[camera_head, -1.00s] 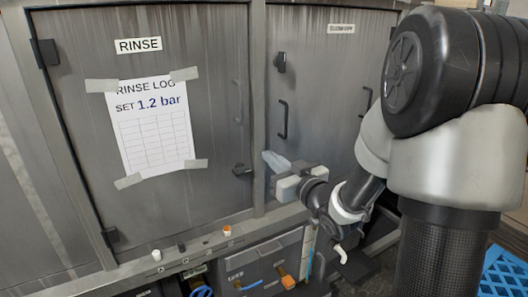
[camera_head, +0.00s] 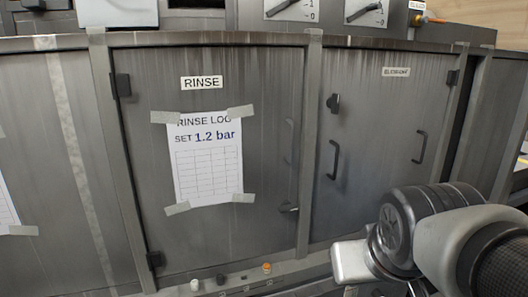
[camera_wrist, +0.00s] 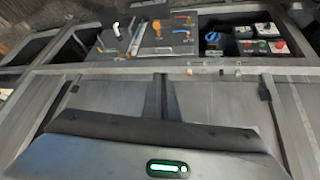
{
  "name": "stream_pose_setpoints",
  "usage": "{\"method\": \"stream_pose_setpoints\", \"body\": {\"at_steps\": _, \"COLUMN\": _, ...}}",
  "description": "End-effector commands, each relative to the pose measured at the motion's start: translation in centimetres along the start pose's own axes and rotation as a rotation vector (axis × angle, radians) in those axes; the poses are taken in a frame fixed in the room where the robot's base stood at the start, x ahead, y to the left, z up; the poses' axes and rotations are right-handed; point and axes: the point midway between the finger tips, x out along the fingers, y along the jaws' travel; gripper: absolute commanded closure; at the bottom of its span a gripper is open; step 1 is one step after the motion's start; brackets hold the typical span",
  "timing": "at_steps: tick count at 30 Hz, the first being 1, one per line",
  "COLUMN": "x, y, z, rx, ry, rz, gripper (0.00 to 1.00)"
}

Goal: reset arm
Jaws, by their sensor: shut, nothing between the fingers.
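My arm shows at the lower right of the head view, folded low in front of the cabinet, with a pale block (camera_head: 352,262) at its left end. The fingers cannot be made out there. I see nothing held and no clear contact with the cabinet.
A grey cabinet has a closed door labelled RINSE (camera_head: 202,83) with a taped rinse log sheet (camera_head: 206,165). A second closed door (camera_head: 385,130) stands to its right, with black handles. A ledge with small knobs (camera_head: 267,267) runs below. Hoses and valves (camera_wrist: 165,35) show in the wrist view.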

Motion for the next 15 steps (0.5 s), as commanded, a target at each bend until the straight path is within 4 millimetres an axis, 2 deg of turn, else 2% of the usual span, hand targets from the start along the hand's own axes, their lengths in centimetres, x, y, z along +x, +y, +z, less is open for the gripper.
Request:
{"method": "stream_pose_setpoints", "body": {"at_steps": 1, "x": -1.3, "y": -0.7, "z": 1.2, "rx": 0.013, "ry": -0.025, "rz": -0.022, "gripper": 1.0}}
{"method": "stream_pose_setpoints", "body": {"at_steps": 4, "x": -3.3, "y": -2.1, "z": 4.0, "rx": 0.037, "ry": -0.092, "rz": -0.071, "gripper": 1.0}}
{"method": "stream_pose_setpoints", "body": {"at_steps": 6, "x": -5.3, "y": -1.7, "z": 2.3, "rx": 0.037, "ry": -0.095, "rz": -0.066, "gripper": 1.0}}
{"method": "stream_pose_setpoints", "body": {"at_steps": 11, "x": -8.2, "y": -1.4, "z": 0.3, "rx": 0.037, "ry": -0.095, "rz": -0.064, "gripper": 1.0}}
{"method": "stream_pose_setpoints", "body": {"at_steps": 15, "x": -11.4, "y": -1.1, "z": -1.8, "rx": 0.037, "ry": -0.095, "rz": -0.063, "gripper": 1.0}}
